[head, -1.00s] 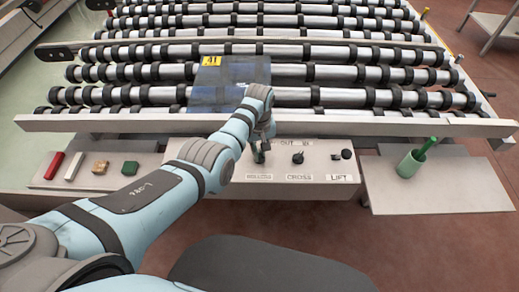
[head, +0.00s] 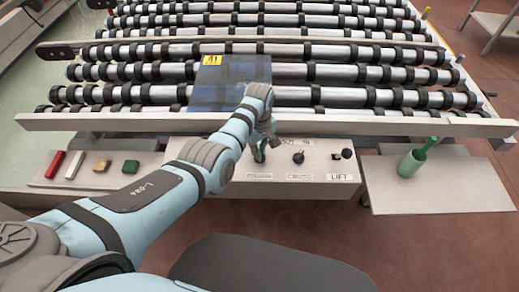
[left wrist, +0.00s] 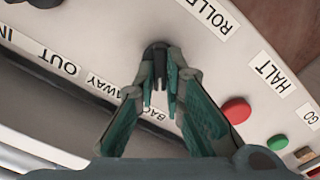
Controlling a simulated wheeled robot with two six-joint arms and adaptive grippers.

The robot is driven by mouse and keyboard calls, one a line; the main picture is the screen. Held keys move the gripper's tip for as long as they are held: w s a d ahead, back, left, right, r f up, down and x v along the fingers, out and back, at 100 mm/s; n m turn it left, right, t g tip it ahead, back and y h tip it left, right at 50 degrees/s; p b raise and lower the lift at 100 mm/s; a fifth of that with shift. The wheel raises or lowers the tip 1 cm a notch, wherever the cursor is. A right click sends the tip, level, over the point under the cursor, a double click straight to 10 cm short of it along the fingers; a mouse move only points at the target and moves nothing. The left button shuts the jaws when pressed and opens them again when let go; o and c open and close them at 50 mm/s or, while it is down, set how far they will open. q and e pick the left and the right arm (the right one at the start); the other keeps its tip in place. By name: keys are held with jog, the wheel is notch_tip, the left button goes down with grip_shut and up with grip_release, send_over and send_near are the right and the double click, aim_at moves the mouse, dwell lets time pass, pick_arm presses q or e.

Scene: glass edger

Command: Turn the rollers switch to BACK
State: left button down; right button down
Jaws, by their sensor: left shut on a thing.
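The rollers switch is a black knob (left wrist: 156,50) on the grey control panel (head: 215,186), above the "ROLLERS" label (head: 259,176). My left gripper (left wrist: 159,78) has its green-padded fingers closed around the knob, and the same gripper shows over the panel in the head view (head: 260,150). In the left wrist view the "AWAY" label (left wrist: 106,86) is left of the fingers. The "BACK" label (left wrist: 155,114) is partly hidden between them. My right gripper is out of view.
The cross knob (head: 298,158) and lift knob (head: 346,154) stand to the right on the panel. A red button (left wrist: 236,110) and green button (left wrist: 277,142) are near my fingers. A dark glass sheet (head: 232,82) lies on the rollers.

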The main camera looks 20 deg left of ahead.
pick_arm(q)
jog(key=shift+w+a+r, duration=0.1)
jog(key=shift+w, duration=0.05)
jog(key=c, duration=1.7)
grip_release()
notch_tip(320, 180, up, 12)
jog(key=shift+f, duration=0.1)
jog(key=shift+f, duration=0.1)
